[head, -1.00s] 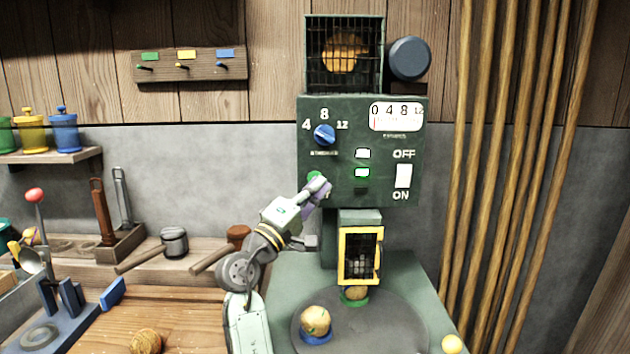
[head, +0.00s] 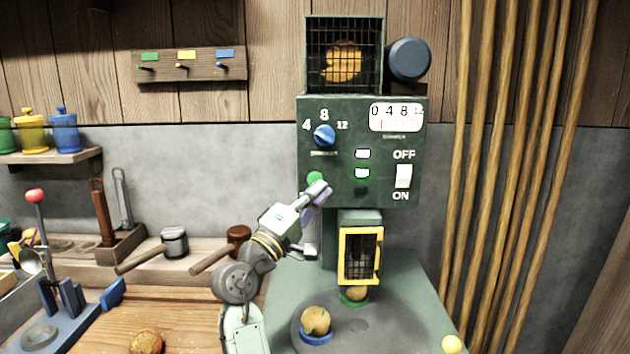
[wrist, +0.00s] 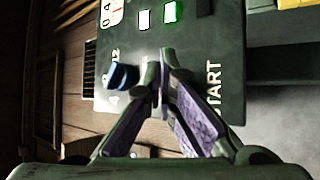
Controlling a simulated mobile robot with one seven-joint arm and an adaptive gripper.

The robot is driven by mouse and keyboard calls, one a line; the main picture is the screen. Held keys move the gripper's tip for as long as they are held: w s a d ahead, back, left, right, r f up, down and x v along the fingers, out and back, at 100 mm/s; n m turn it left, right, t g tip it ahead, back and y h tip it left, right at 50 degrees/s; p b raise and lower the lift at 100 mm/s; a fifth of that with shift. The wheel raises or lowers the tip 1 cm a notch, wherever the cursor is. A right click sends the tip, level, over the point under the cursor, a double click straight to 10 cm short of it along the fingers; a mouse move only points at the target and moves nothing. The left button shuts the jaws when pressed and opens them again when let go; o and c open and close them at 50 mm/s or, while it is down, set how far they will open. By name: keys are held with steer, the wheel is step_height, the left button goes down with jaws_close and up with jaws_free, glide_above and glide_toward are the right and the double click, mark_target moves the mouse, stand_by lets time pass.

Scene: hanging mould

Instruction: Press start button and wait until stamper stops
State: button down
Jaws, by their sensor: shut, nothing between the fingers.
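The green start button (head: 315,178) is on the lower left of the dark green machine panel (head: 335,135). My gripper (head: 320,188) is shut and empty just below and in front of the button; I cannot tell whether it touches. In the wrist view my gripper (wrist: 166,60) is shut in front of the panel, with the word START beside it; the button is hidden there. The stamper housing (head: 361,215) stands above a yellow-framed guard (head: 360,256). Below the guard is one piece on a green holder (head: 354,296). Another round piece (head: 316,320) sits on a blue holder.
The blue dial (head: 324,135) points near 8. The OFF/ON switch (head: 403,176) is at the panel's right. The lower lamp (head: 362,173) glows green. A caged orange part (head: 343,61) is on top. Wooden-handled tools (head: 213,257) lie left of my arm.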

steer(key=shift+s, duration=2.05)
steer(key=shift+a, duration=0.1)
